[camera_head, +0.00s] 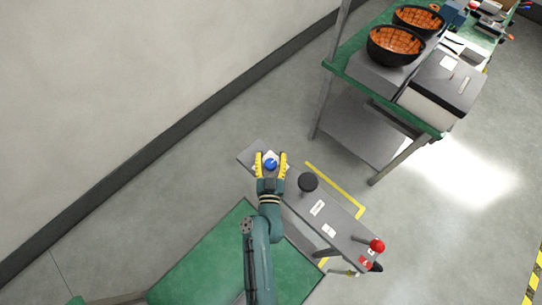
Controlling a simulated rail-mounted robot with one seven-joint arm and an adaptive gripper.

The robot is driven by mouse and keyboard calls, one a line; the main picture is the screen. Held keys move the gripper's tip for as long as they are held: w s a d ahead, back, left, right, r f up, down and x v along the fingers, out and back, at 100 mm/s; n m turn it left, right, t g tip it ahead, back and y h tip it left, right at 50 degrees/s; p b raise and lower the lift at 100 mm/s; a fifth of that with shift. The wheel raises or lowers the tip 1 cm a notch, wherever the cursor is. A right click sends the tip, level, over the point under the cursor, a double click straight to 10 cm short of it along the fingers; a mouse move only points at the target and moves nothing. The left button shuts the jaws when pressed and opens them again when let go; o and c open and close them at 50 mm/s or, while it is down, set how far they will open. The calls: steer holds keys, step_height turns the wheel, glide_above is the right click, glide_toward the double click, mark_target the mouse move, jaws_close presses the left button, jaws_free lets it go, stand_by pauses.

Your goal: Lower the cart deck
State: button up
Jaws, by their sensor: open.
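My gripper (270,157) is open, its two yellow fingers one on each side of a blue knob (270,164). The knob sits on a pale base near the upper left end of a narrow grey panel (345,229). I cannot tell whether the fingers touch the knob. A large flat green surface (205,258), which looks like the cart deck, lies to the lower left of the panel. My arm hides part of the deck and of the panel.
The panel also carries a black round knob (308,182) and a red ball knob (377,246) at its lower right end. A green-topped workbench (345,67) with two dark bowls (395,45) stands at upper right. Yellow floor tape (335,188) runs beside the panel. A wall closes the left side.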

steer(key=shift+w, duration=0.4)
steer(key=c, duration=0.8)
jaws_close()
steer(key=shift+w, duration=0.1)
steer(key=shift+r, duration=0.1)
